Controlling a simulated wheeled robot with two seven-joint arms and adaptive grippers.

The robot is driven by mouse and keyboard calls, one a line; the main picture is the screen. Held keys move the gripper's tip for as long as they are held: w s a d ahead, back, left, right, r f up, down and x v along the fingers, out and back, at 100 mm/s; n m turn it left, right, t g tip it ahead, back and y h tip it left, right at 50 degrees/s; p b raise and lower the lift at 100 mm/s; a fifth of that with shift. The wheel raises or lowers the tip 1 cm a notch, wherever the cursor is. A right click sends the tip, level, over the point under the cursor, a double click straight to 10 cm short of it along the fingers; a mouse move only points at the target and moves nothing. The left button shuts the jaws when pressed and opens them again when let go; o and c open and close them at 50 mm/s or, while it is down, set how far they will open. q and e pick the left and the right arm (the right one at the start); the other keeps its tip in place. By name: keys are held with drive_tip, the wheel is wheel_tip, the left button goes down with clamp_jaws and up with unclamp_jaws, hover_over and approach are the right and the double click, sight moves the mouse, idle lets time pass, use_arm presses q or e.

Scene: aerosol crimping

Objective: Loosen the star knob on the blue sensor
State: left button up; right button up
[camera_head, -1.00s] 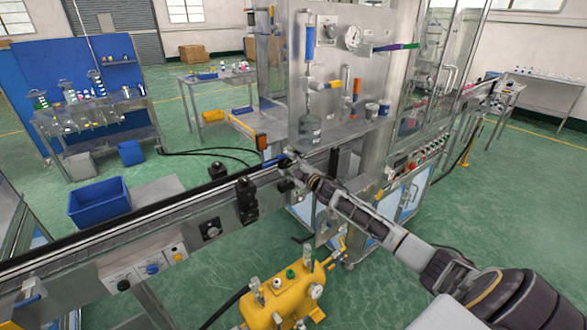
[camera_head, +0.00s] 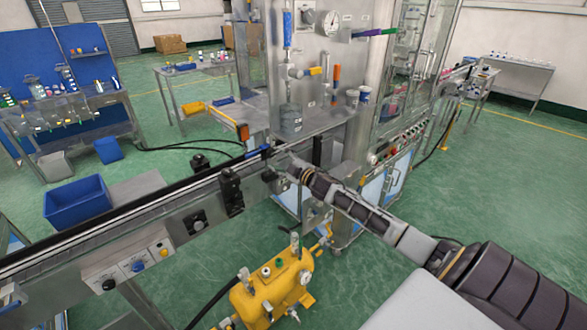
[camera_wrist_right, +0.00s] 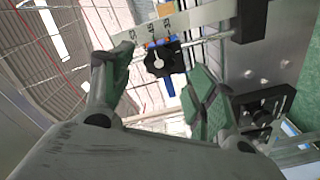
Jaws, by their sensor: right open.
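My right gripper (camera_head: 284,166) is at the conveyor's edge, close to a small blue part (camera_head: 258,151) that is probably the blue sensor. In the right wrist view my right gripper (camera_wrist_right: 160,72) is open, with one green-padded finger at each side. A black knob (camera_wrist_right: 160,60) with a pale centre shows between the fingers, beyond the tips. Blue bits of the sensor (camera_wrist_right: 169,87) show around and below it. I cannot tell whether a finger touches the knob. My left gripper is not in view.
The conveyor (camera_head: 120,222) runs to the steel filling machine (camera_head: 335,75). Black brackets (camera_head: 231,190) stand along its near side. In the wrist view a black block (camera_wrist_right: 250,20) and a second black knob (camera_wrist_right: 262,108) are right of the fingers. A yellow tank (camera_head: 272,295) stands below.

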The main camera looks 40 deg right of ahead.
drive_tip(key=s, duration=0.7)
drive_tip(key=shift+d, duration=0.25)
idle(0.3)
idle(0.7)
drive_tip(key=s+d+f+m+g+h, duration=0.15)
drive_tip(key=s+f, duration=0.25)
drive_tip(key=f, duration=0.8)
drive_tip(key=s+d+f+m+g+h, duration=0.1)
drive_tip(key=s+f+m+g, duration=0.2)
drive_tip(key=f, duration=0.8)
drive_tip(key=s+d+f+m+g+h, duration=0.15)
drive_tip(key=s+f, duration=0.25)
drive_tip(key=f, duration=0.8)
drive_tip(key=s+a+f+m+g, duration=0.1)
drive_tip(key=s+a+f+g, duration=0.15)
drive_tip(key=s+f, duration=0.55)
drive_tip(key=s+a+f+m+g, duration=0.1)
drive_tip(key=s+a+f+g, duration=0.15)
drive_tip(key=s+f, duration=0.45)
drive_tip(key=s+a+f+g, duration=0.2)
drive_tip(key=s+a+f, duration=0.4)
drive_tip(key=s, duration=0.4)
drive_tip(key=s+a+f+m+g+y, duration=0.1)
drive_tip(key=s+a+f+g, duration=0.1)
drive_tip(key=s+a+f, duration=0.4)
drive_tip(key=s+a+f+g+y, duration=0.1)
drive_tip(key=s+a+f, duration=0.6)
drive_tip(key=s, duration=0.7)
drive_tip(key=shift+a+m+g, duration=0.4)
drive_tip(key=shift+g, duration=0.1)
